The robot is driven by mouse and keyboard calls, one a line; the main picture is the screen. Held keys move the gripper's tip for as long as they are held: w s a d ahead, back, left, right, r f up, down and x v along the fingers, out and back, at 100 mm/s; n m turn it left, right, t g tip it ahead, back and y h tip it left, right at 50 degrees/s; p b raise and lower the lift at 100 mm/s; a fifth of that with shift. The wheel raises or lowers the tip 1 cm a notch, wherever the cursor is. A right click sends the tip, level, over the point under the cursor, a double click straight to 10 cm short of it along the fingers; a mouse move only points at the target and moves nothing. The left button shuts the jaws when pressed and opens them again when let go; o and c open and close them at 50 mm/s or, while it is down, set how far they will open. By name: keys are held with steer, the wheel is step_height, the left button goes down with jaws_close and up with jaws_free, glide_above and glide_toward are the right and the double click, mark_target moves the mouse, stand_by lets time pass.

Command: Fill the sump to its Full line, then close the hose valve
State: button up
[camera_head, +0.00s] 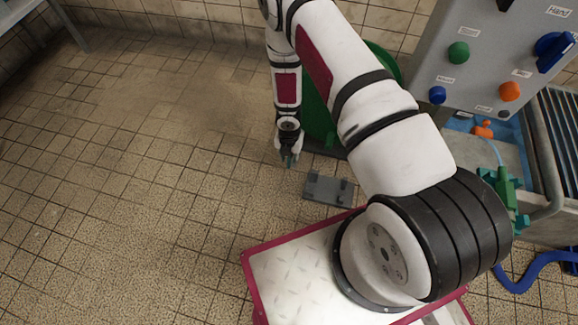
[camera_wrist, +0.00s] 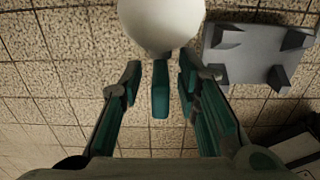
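My gripper (camera_head: 288,160) hangs low over the tiled floor, left of the sump area. In the wrist view its teal-padded fingers (camera_wrist: 159,82) are spread apart, with nothing seen gripped. The sump (camera_head: 540,170) appears to be the grey tank at the right edge, partly cut off and partly behind my arm. A green fitting (camera_head: 507,190), possibly the hose valve, sits at its near side with a thin pale line above it. A blue hose (camera_head: 530,275) curls on the floor below. The water level and Full line cannot be made out.
A grey control box (camera_head: 480,75) carries green, blue and orange buttons and a blue knob (camera_head: 553,50). A small orange part (camera_head: 483,129) sits below. A grey studded plate (camera_head: 328,188) lies near my gripper. A rounded white thing (camera_wrist: 160,25) is unclear. The left floor is clear.

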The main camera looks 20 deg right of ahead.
mark_target(289, 163)
steer(key=shift+f+b, duration=0.65)
steer(key=shift+f, duration=1.25)
steer(key=shift+c, duration=0.6)
jaws_close()
